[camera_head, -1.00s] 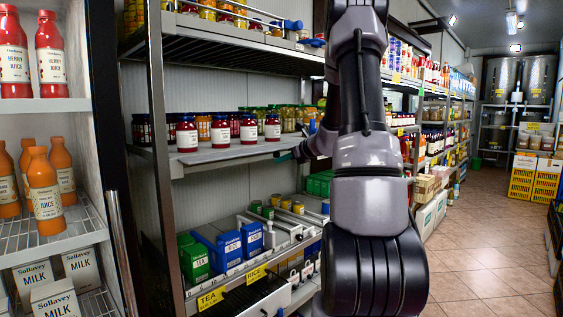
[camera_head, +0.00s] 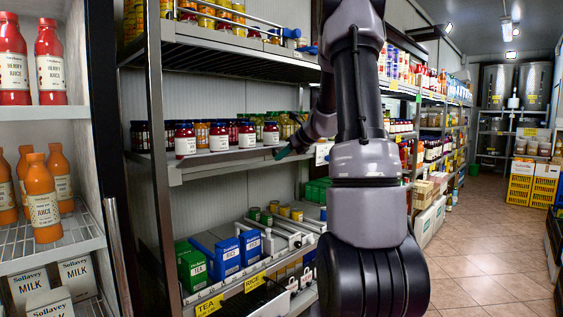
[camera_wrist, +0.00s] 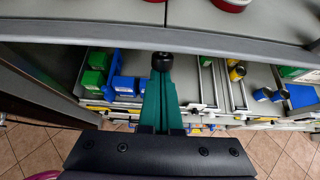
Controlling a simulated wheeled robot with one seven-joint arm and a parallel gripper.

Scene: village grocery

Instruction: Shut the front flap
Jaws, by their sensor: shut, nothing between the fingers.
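A long grey front strip (camera_head: 235,164) runs along the edge of the middle shelf, below the row of jars. It looks like the front flap, but I cannot tell its exact angle. The strip also crosses the top of the wrist view (camera_wrist: 80,32). My gripper (camera_head: 284,152) is at the right part of this strip, its green fingers close to it. In the wrist view, the fingers (camera_wrist: 160,88) are together and empty, with a dark round knob at their far end by the strip. I cannot tell whether they touch it.
Red jars (camera_head: 247,134) stand on the middle shelf just behind the strip. Tea and rice boxes (camera_head: 228,256) stand on the lower shelf. A fridge with juice bottles (camera_head: 44,205) is at left. The tiled aisle (camera_head: 480,240) at right is clear.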

